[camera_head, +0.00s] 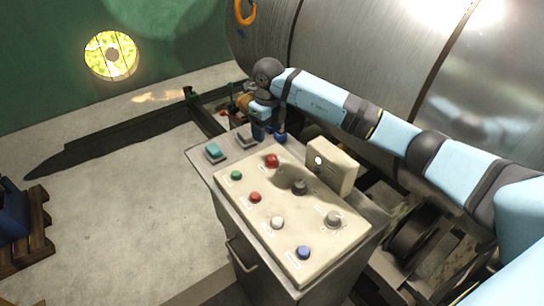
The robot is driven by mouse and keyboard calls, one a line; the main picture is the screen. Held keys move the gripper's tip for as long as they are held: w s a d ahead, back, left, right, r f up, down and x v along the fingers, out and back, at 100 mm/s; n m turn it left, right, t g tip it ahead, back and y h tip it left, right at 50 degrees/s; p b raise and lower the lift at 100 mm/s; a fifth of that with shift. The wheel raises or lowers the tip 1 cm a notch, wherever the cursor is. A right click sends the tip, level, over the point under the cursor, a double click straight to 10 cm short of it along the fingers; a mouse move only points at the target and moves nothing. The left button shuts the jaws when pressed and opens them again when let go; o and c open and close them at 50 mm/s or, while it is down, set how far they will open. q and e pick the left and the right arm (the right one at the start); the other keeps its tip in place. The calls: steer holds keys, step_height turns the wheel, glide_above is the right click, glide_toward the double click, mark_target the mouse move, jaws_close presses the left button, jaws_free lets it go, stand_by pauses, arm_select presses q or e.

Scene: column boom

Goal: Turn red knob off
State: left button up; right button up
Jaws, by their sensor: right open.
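The control panel (325,245) has a cream top and stands on a metal cabinet. A large red knob (271,160) sits near the panel's far edge. A smaller red button (255,197) is closer to the panel's left side. My right arm reaches in from the right, above the panel's far side. My right gripper (269,132) points down just beyond the large red knob, open and apart from it in the picture. It looks empty. My left gripper is not in view.
The panel also has a green button (236,175), a black knob (300,187), a white button (278,222), a grey knob (333,218) and a blue button (303,252). A cream box (332,166) rises at the far right. A big metal tank (365,60) stands behind. Floor at left is mostly clear.

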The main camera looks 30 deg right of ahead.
mark_target(272, 157)
steer(key=shift+h, duration=0.4)
steer(key=f, duration=0.4)
steer(key=d+f+p, duration=0.1)
steer(key=f, duration=0.3)
steer(key=d+f, duration=0.1)
steer(key=f, duration=0.3)
steer(key=shift+w+f+p, duration=0.3)
steer(key=shift+w+f, duration=0.05)
steer(key=c, duration=0.9)
